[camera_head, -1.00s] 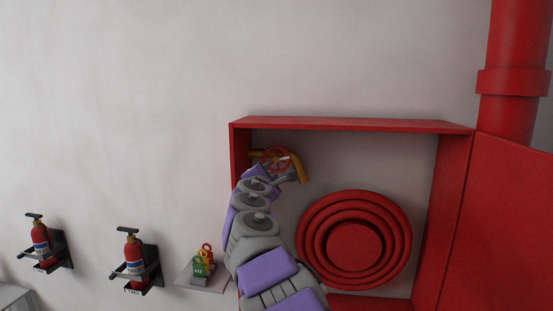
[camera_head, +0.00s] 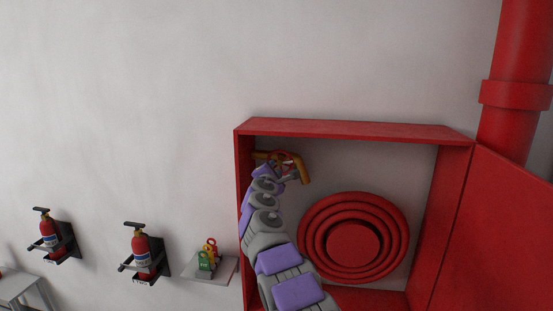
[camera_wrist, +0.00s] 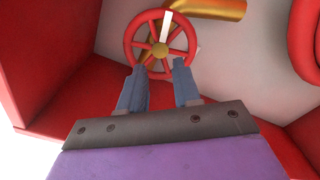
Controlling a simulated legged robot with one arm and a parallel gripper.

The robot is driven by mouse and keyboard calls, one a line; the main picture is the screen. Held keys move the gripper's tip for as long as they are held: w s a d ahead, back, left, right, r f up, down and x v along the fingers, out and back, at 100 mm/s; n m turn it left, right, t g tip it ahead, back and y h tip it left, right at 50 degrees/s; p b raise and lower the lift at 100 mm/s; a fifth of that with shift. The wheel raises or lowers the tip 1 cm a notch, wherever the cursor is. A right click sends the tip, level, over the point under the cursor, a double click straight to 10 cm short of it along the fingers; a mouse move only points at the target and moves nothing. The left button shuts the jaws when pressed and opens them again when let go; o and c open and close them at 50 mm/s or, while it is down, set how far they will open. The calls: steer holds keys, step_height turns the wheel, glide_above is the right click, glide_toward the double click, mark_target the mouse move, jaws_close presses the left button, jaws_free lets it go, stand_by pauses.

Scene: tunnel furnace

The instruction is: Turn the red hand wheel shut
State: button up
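The red hand wheel (camera_wrist: 131,34) has a brass hub, red spokes and a white strip on its upper part. It faces me in the upper middle of the wrist view. In the head view the wheel (camera_head: 283,155) is at the upper left inside the red cabinet, largely hidden by my arm. My gripper (camera_wrist: 159,66) is open, its two blue-grey fingers apart. The fingertips are at the lower rim, one on each side of the bottom spoke area; I cannot tell whether they touch it. A brass pipe (camera_wrist: 215,8) runs behind the wheel.
The red cabinet (camera_head: 350,130) walls surround the wheel closely at left and top. A coiled red hose (camera_head: 400,240) is to the right. A red pipe (camera_head: 515,50) and open door (camera_head: 500,240) stand at far right. Fire extinguishers (camera_head: 142,255) and a small shelf (camera_head: 225,270) are left.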

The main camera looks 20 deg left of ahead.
mark_target(279, 164)
steer(key=w+p, duration=0.1)
steer(key=p, duration=0.2)
steer(key=w+r+p, duration=0.1)
steer(key=shift+w+d+p, duration=0.3)
steer(key=shift+w, duration=0.05)
steer(key=shift+w+a+p, duration=0.1)
steer(key=shift+w+p, duration=0.2)
steer(key=shift+p, duration=0.5)
steer(key=shift+w+a+f+p, duration=0.3)
steer(key=shift+a+f+p, duration=0.1)
steer(key=shift+a+p, duration=0.15)
steer(key=shift+d, duration=0.1)
steer(key=shift+w+d, duration=0.1)
steer(key=shift+d, duration=0.1)
steer(key=shift+r, duration=0.1)
steer(key=shift+c, duration=0.6)
jaws_close()
